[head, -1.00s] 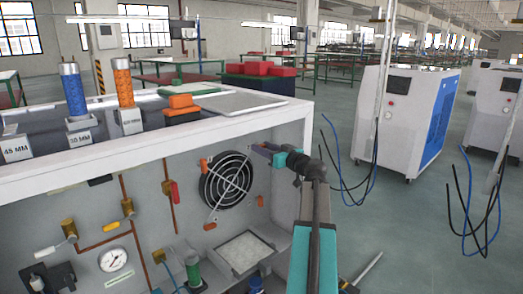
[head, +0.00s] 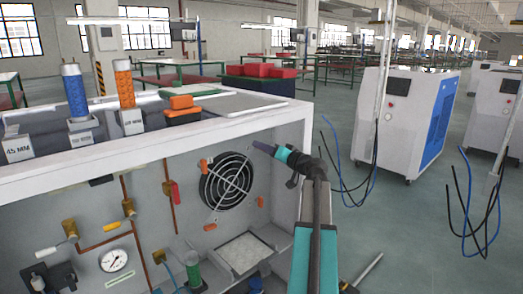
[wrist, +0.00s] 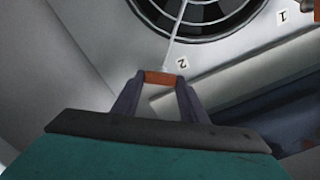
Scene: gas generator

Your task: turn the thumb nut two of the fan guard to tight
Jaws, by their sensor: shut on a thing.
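The fan guard (head: 226,182) is a round black wire grille on the back panel of the open cabinet. It shows partly at the top of the wrist view (wrist: 205,12). Thumb nut two (wrist: 160,77) is a small orange bar next to a label marked 2. My gripper (wrist: 160,88) has its two dark fingers shut on it, one at each end. In the head view my gripper (head: 258,147) is at the guard's upper right, and the nut there cannot be made out.
Other orange nuts stand around the guard at upper left (head: 206,164), lower left (head: 210,227) and lower right (head: 261,202). Copper pipes, a pressure gauge (head: 114,260) and a green cylinder (head: 193,273) are lower left. The cabinet's white top edge (head: 200,143) runs above the guard.

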